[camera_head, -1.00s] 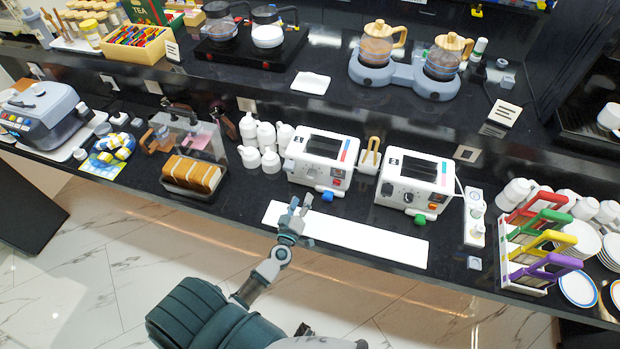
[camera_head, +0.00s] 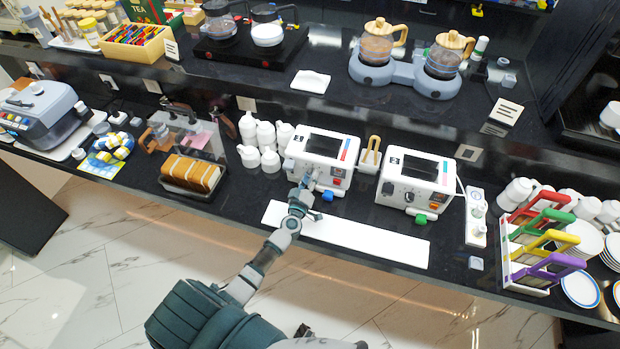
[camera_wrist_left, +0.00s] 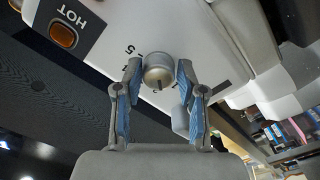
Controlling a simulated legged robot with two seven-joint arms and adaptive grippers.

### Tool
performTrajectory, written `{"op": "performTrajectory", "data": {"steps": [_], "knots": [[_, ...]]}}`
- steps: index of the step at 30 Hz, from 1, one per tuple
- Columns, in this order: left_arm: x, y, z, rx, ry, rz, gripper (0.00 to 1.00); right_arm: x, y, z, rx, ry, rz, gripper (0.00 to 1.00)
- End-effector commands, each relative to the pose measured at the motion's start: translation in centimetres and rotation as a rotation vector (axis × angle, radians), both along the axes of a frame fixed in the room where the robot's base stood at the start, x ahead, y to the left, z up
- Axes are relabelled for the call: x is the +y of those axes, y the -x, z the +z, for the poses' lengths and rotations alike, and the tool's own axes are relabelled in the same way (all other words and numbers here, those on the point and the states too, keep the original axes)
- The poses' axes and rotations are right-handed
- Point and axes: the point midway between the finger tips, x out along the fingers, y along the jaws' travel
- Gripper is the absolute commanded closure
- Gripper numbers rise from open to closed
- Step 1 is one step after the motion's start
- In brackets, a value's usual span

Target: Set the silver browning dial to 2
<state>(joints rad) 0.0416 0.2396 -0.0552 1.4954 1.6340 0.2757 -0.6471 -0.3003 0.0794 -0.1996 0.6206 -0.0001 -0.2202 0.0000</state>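The silver dial (camera_wrist_left: 158,70) is a round knob with a dark mark, on a white panel with printed numbers, including 5 and 1. The panel belongs to the left white toaster (camera_head: 322,146), above the white strip. My left gripper (camera_head: 304,183) is at that toaster's lower left front, hiding part of it. In the wrist view, the left gripper (camera_wrist_left: 160,77) has its two blue-padded fingers on either side of the dial, apart, with narrow gaps visible. I cannot tell whether either finger touches it. My right gripper is not in view.
A HOT label and orange lamp (camera_wrist_left: 62,35) sit beside the dial. A second toaster (camera_head: 414,172) with a green lever (camera_head: 420,219) stands to the right. White bottles (camera_head: 248,128) stand left of the first toaster.

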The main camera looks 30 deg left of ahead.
Motion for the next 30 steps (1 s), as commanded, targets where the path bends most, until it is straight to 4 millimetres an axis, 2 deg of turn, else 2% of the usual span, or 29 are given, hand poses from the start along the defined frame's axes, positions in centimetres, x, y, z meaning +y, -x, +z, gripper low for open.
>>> {"op": "performTrajectory", "data": {"steps": [1,3,4,8,16,27,28,30], "knots": [[0.0,0.0,0.0,0.000,0.000,0.000,0.80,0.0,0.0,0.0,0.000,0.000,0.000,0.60],[0.0,0.0,0.0,0.001,0.000,0.001,0.98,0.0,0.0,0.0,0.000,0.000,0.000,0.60],[0.0,0.0,0.0,0.001,0.000,0.001,1.00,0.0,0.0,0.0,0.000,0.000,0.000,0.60],[0.1,0.0,0.0,0.007,-0.016,0.002,1.00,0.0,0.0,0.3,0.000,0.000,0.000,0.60],[0.1,0.1,0.2,0.051,-0.194,0.001,1.00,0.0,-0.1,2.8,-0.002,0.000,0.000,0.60],[0.0,0.1,-0.2,0.058,-0.231,0.000,1.00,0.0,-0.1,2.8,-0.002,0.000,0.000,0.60],[0.0,0.1,-0.2,0.058,-0.231,0.000,0.60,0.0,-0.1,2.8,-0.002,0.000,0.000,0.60],[0.0,0.1,-0.2,0.058,-0.231,0.000,0.42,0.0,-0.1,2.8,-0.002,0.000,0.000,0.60]]}}
